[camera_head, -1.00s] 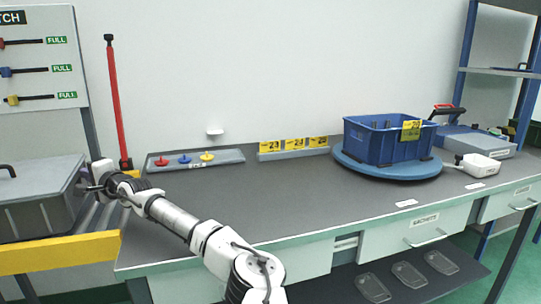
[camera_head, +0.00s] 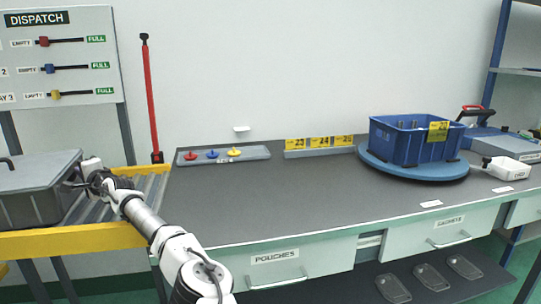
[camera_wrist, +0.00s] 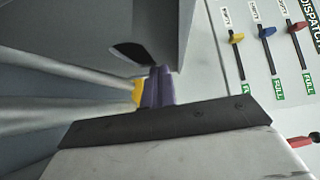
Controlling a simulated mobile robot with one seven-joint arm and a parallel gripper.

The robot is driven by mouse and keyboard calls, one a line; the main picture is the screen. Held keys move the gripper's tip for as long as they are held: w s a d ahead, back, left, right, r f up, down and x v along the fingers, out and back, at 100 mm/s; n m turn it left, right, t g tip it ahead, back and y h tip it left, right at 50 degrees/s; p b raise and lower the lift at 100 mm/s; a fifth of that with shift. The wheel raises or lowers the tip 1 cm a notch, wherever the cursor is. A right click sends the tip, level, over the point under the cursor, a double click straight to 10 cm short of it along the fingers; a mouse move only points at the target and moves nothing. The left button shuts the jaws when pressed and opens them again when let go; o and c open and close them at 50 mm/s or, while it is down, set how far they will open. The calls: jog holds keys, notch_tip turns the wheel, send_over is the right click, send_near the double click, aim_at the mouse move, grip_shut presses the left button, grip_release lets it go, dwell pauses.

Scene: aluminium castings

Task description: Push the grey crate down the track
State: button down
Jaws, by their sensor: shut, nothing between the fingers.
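The grey crate (camera_head: 35,205) has a closed lid with a dark handle and sits on the roller track (camera_head: 120,205) at the left of the head view. Its left part is cut off by the picture edge. My gripper (camera_head: 74,184) is shut and empty, at the crate's right side. It appears to touch that side, but the head view does not show the contact clearly. In the wrist view the shut fingertips (camera_wrist: 158,86) are close against a grey surface of the crate (camera_wrist: 155,22). The track's rollers show at the left there.
A yellow rail (camera_head: 75,239) edges the track's near side. The dark bench (camera_head: 300,205) joins the track on the right. A red post (camera_head: 150,100) stands at the back. A dispatch board (camera_head: 62,60) hangs above the track. A blue bin (camera_head: 405,145) stands on a round blue turntable (camera_head: 415,172).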

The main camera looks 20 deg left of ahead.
jog(key=shift+s+a+r, duration=0.15)
jog(key=shift+s+a, duration=0.15)
jog(key=shift+s, duration=0.15)
dwell(0.3)
